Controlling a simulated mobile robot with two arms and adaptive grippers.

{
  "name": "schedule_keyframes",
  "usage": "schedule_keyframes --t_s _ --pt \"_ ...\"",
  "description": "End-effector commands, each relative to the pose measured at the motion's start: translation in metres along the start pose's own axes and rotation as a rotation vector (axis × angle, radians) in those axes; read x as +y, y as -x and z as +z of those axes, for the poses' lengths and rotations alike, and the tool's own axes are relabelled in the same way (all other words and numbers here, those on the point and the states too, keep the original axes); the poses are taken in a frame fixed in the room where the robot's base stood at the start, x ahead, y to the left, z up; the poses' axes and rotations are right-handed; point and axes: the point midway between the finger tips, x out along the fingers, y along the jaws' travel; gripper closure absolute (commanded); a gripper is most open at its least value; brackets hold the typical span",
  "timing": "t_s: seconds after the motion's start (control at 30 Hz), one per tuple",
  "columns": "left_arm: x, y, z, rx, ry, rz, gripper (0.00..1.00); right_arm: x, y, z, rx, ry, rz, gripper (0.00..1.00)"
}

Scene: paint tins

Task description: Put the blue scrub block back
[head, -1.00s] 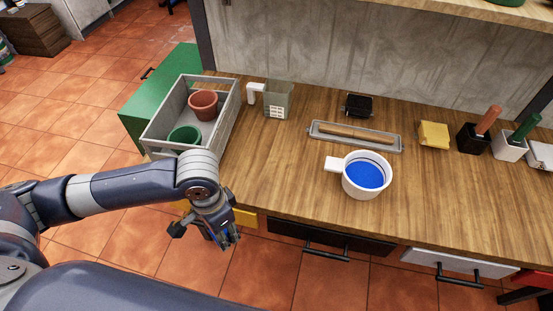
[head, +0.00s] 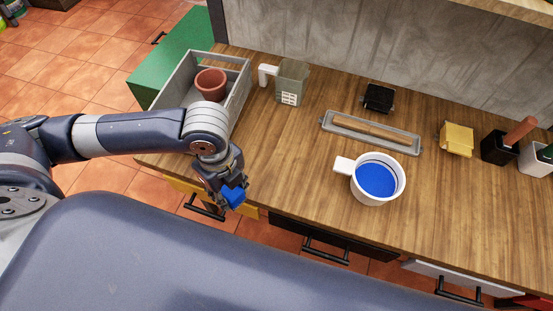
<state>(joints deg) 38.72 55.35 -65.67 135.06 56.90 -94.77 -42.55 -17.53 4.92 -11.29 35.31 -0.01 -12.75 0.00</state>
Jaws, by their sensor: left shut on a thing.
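The blue scrub block (head: 233,197) is held in my left gripper (head: 228,194), whose fingers are shut on it. In the head view they are at the counter's front edge, by the yellow drawer and left of the paint cup. The gripper partly hides the block. I cannot tell how high it is above the counter. My right gripper is not in view.
The wooden counter (head: 300,170) has clear room left of the white cup of blue paint (head: 376,180). A grey crate (head: 239,92) with a terracotta pot (head: 211,84) stands behind my arm. A roller tray (head: 410,147), black box (head: 379,97) and yellow sponge (head: 456,139) sit farther right.

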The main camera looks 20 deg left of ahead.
Motion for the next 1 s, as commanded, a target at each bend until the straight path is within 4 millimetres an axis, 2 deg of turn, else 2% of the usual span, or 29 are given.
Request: schedule_keyframes --t_s 0.17,0.27,0.5,0.7,1.0 --pt "-0.008 0.0 0.0 0.0 0.002 -0.003 0.83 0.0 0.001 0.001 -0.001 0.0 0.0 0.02" --pt "-0.028 -0.001 0.0 0.0 0.002 -0.004 0.83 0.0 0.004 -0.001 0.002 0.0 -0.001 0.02" --pt "-0.091 -0.006 0.001 0.0 0.004 -0.003 0.83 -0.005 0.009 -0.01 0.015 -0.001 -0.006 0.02" --pt "-0.13 -0.011 0.002 0.0 0.004 -0.003 0.83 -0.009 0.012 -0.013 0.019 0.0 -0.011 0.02" --pt "-0.156 -0.013 0.003 0.0 0.004 -0.003 0.83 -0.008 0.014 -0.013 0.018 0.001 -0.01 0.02"
